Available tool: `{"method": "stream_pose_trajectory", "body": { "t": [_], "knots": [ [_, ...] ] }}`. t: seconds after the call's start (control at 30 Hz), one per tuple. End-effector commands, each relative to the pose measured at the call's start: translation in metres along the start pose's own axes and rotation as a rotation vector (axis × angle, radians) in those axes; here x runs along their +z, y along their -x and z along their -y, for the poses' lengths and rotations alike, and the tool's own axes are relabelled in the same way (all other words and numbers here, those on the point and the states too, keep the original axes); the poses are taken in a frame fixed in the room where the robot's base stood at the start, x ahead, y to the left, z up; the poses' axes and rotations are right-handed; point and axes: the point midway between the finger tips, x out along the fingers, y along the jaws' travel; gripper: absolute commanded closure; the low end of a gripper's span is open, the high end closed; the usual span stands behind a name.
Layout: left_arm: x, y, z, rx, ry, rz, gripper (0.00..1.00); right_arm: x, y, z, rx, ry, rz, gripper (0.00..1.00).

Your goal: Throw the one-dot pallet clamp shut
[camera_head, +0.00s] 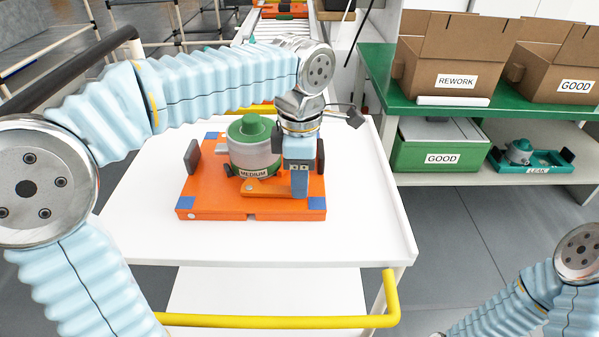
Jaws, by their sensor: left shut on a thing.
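An orange pallet (212,203) with blue corners lies on a white cart top. A grey and green cylindrical part (249,143), labelled MEDIUM, stands on it. An orange clamp lever (262,187) lies low across the pallet's front, in front of the part. My left gripper (297,190) points down at the lever's right end and is shut on it; its fingers hide that end. I cannot make out a one-dot mark on the clamp. Dark upright pads stand on the pallet at left (192,160) and right. My right gripper is out of view; only part of that arm shows at lower right.
The white cart (355,235) has free room around the pallet and a yellow handle (392,300) in front. A green-topped bench (378,75) at right holds REWORK (455,82) and GOOD (575,86) boxes, with a green GOOD bin (425,156) and teal LEAK tray (560,168) below.

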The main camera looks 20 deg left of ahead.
Motion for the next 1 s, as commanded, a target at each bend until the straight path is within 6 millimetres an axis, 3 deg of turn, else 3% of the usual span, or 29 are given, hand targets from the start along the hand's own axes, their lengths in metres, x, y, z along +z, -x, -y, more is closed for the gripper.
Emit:
{"method": "stream_pose_trajectory", "body": {
  "t": [0.67, 0.7, 0.8, 1.0],
  "knots": [
    [-0.0001, 0.0003, -0.0021, 0.001, 0.057, 0.002, 1.0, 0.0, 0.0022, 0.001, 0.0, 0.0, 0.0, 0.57],
    [-0.0002, 0.0003, -0.0021, 0.001, 0.057, 0.001, 0.58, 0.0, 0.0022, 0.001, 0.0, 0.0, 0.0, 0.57],
    [-0.0002, 0.0003, -0.002, 0.001, 0.056, 0.001, 0.43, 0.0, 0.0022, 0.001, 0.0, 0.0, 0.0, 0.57],
    [-0.0001, 0.0001, -0.0018, 0.0, 0.055, 0.001, 0.42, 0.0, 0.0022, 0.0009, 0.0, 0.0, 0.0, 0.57]
  ]
}}
